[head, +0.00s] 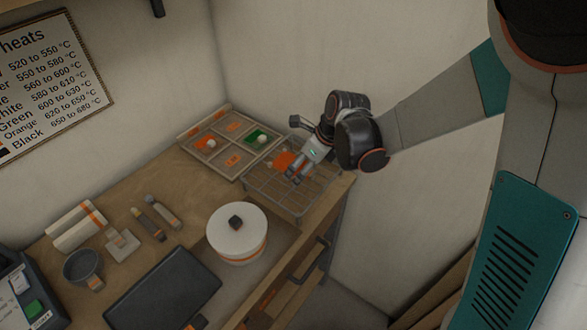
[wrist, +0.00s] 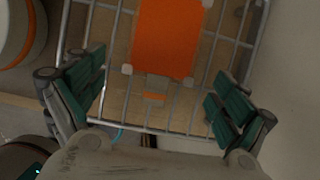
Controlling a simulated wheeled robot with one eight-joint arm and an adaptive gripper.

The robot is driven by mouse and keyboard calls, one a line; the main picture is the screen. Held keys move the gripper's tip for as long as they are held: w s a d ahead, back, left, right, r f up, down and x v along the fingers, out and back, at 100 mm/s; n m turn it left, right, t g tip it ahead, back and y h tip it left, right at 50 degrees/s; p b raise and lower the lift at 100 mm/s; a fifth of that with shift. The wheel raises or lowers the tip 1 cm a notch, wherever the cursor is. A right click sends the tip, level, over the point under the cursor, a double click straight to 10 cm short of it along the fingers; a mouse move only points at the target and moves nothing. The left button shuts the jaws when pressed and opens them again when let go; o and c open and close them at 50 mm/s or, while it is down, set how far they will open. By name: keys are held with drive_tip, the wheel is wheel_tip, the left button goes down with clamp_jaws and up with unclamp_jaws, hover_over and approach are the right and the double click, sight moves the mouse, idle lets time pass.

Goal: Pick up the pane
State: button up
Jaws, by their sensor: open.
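An orange pane (wrist: 168,38) lies on a wire rack (wrist: 118,75), with pale pads at its corners; its far end is cut off by the top of the wrist view. In the head view the pane (head: 283,159) is partly covered by my arm. My gripper (wrist: 157,88) is open and empty, its green-padded fingers spread on either side of the pane's near end. The pane lies just ahead of the fingers and touches neither. In the head view my gripper (head: 294,174) is low over the rack (head: 262,187).
A divided tray (head: 226,152) with orange and green pieces lies left of the rack. A white round lidded pot (head: 237,240) stands in front. A black slab (head: 165,292), a cup (head: 83,268) and hand tools (head: 150,222) are farther left. The wall is close on the right.

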drive_tip(key=shift+w+a+f, duration=0.1)
drive_tip(key=shift+f, duration=0.25)
drive_tip(key=shift+r, duration=0.1)
drive_tip(key=c, duration=1.1)
drive_tip(key=shift+c, duration=0.2)
wheel_tip(320, 180, up, 23)
drive_tip(key=p, duration=0.7)
drive_tip(key=shift+s, duration=0.2)
